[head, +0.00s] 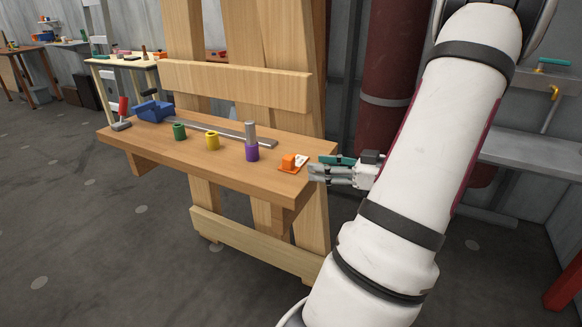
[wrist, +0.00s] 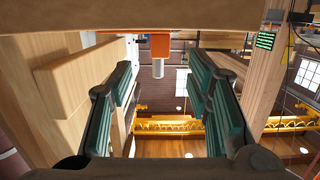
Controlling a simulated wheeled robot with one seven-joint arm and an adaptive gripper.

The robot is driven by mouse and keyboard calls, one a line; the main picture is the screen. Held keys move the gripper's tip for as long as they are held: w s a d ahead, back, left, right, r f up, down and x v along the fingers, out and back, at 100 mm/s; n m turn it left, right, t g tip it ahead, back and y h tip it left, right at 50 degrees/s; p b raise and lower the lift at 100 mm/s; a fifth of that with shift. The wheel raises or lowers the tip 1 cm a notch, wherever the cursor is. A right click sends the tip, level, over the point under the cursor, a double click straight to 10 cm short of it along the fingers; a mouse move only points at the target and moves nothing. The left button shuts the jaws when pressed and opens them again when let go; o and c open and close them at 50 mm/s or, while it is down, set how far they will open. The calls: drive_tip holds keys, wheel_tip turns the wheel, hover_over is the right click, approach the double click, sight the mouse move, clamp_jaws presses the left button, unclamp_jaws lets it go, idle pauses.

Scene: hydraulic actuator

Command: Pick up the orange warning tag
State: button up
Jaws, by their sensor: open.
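The orange warning tag (head: 288,161) lies near the right end of the wooden workbench top (head: 230,164), beside a small white piece (head: 301,160). In the wrist view, an orange block (wrist: 160,44) that looks like the tag shows ahead between my fingers, near the top of the picture. My gripper (head: 316,172) is at the right end of the bench, just right of the tag and apart from it. Its fingers are spread and empty; they also show on both sides of the wrist view (wrist: 162,85). The tag's underside is hidden.
A yellow cylinder (head: 212,141), a green cylinder (head: 179,132), a long grey bar (head: 232,133), a blue vise (head: 154,108) and a red-handled tool (head: 122,115) are farther left. Wooden posts rise behind the bench.

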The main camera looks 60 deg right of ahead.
sight(294, 161)
drive_tip(key=w+b, duration=0.1)
drive_tip(key=w, duration=0.5)
drive_tip(key=w+f+b, duration=0.1)
drive_tip(key=w, duration=0.2)
drive_tip(key=shift+w+a+b, duration=0.3)
drive_tip(key=shift+a+b, duration=0.05)
drive_tip(key=shift+a, duration=0.05)
drive_tip(key=shift+c, duration=0.5)
clamp_jaws()
